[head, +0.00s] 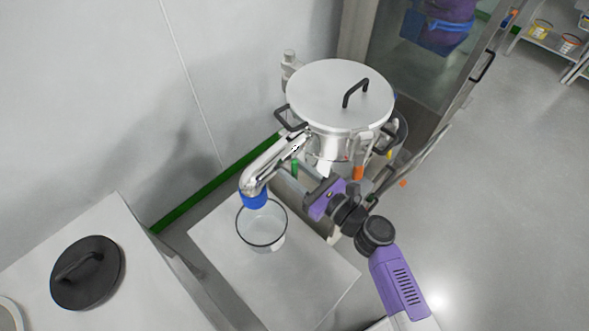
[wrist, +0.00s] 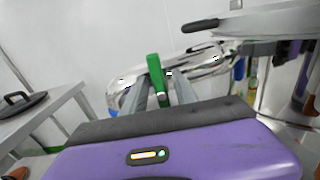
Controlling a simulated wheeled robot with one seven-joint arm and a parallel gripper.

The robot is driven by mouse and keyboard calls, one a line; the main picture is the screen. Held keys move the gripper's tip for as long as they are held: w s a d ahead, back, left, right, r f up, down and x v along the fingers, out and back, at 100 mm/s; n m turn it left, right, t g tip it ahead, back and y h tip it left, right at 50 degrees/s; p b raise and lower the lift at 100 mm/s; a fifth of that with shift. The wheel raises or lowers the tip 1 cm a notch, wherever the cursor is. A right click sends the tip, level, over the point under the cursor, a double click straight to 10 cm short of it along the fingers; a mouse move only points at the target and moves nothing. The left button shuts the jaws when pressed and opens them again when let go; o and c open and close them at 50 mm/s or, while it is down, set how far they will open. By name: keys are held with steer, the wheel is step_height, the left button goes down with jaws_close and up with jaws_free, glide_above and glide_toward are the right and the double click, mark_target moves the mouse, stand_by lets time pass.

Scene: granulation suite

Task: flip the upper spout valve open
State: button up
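The steel vessel (head: 335,115) has a chrome spout (head: 272,165) that bends down to a blue-ended mouth (head: 254,200). The spout valve's green lever (head: 295,169) shows small beside the spout. In the wrist view the green lever (wrist: 155,80) stands roughly upright in front of the chrome spout (wrist: 205,62). My gripper (wrist: 160,88) has its fingers apart, one on each side of the lever. A narrow gap seems to show on the lever's right side; contact on its left is unclear. In the head view the fingertips are hard to make out.
A clear container (head: 262,226) stands under the spout on a grey stand (head: 315,275). A steel table (head: 130,260) with a black lid (head: 88,272) is at the left. The wall is close behind the spout. Open floor (head: 500,200) lies at the right.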

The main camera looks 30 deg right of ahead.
jaws_close()
steer(key=shift+f+n, duration=0.1)
steer(key=shift+n, duration=0.2)
steer(key=n+b, duration=0.2)
steer(key=shift+a+f+n+b, duration=0.15)
steer(key=shift+n+b, duration=0.15)
steer(key=shift+b, duration=0.1)
steer(key=n+b, duration=0.3)
steer(key=shift+s+a+f+n, duration=0.1)
steer(key=shift+a+n, duration=0.05)
steer(key=shift+n, duration=0.15)
steer(key=n+b, duration=0.6)
steer(key=n, duration=0.1)
steer(key=n+b, duration=0.3)
steer(key=n, duration=0.1)
steer(key=shift+s+a+f, duration=0.1)
steer(key=shift+a+f, duration=0.15)
steer(key=shift+f, duration=0.05)
